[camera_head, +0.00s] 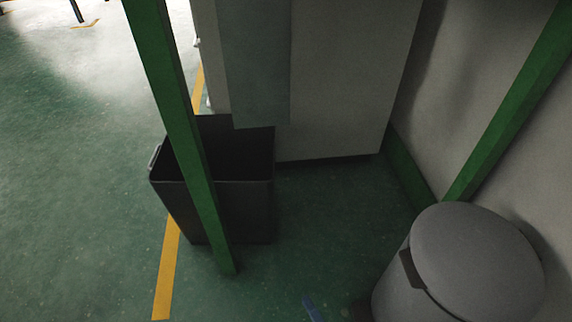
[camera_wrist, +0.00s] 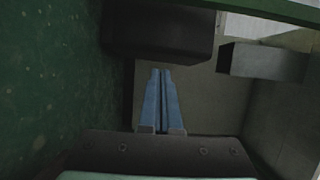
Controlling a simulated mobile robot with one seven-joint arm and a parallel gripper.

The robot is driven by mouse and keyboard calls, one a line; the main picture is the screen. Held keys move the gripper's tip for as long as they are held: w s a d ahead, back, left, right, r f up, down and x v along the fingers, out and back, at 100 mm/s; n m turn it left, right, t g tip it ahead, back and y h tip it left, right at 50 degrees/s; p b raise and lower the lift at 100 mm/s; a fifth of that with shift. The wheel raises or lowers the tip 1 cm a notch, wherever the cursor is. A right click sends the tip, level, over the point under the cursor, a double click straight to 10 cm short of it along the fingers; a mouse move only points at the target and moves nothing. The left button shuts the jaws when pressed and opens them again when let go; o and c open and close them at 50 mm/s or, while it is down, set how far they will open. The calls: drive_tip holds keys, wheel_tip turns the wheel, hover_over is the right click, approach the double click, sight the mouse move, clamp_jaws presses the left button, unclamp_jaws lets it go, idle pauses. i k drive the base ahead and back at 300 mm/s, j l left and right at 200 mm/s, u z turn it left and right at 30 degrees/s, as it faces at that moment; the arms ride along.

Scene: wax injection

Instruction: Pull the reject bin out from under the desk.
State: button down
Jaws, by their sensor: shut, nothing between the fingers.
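The reject bin (camera_head: 245,210) appears to be the dark, open-topped rectangular bin left of centre in the head view. It stands upright on the green floor, with a light handle (camera_head: 155,157) on its left rim. A green desk leg crosses in front of it and hides part of it. My gripper (camera_wrist: 161,73) shows in the wrist view with its two blue fingers together and nothing between them.
The green desk leg (camera_head: 181,130) stands close against the bin's front. A grey lidded round bin (camera_head: 475,255) stands at the lower right. A pale cabinet (camera_head: 340,80) is behind. A yellow floor line (camera_head: 168,265) runs by the bin; open floor lies to the left.

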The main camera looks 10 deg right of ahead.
sight(241, 162)
drive_tip(key=i+l, duration=0.15)
drive_tip(key=i, duration=0.3)
drive_tip(key=i+l, duration=0.15)
drive_tip(key=i, duration=0.35)
